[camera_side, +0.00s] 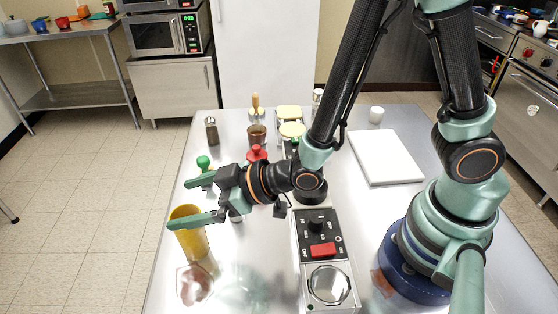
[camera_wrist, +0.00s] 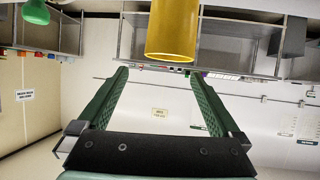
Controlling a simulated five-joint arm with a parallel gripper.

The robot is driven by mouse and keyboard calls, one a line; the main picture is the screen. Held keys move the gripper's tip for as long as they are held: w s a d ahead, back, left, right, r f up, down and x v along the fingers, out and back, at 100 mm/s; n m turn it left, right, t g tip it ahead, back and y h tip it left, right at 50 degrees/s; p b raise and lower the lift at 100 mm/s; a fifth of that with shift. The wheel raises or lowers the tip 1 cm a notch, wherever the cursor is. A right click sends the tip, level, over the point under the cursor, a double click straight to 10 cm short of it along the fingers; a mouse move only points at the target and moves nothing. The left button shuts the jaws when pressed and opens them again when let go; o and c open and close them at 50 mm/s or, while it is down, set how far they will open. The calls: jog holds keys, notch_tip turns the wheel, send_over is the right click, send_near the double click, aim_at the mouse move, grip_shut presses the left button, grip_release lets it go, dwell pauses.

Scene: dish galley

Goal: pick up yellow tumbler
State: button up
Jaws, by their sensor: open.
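The yellow tumbler (camera_side: 191,238) stands upright on the metal table near its left edge in the side view. My gripper (camera_side: 182,203) is open and empty, its two green fingers pointing left. The nearer finger passes in front of the tumbler and hides part of its upper body. In the wrist view the tumbler (camera_wrist: 173,30) is at the top centre, beyond the tips of my open fingers (camera_wrist: 159,80) and not between them.
A green-topped item (camera_side: 203,163) and a red-knobbed item (camera_side: 257,154) stand close to my gripper. A black control box (camera_side: 321,236) is at the table's middle. A clear glass dish (camera_side: 240,290) lies right of the tumbler. A white board (camera_side: 385,157) lies at right.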

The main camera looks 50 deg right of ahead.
aim_at(197, 230)
jog(key=shift+s+a+f, duration=0.3)
jog(key=shift+f, duration=3.3)
jog(key=shift+x, duration=2.55)
jog(key=shift+r, duration=0.1)
jog(key=c, duration=1.4)
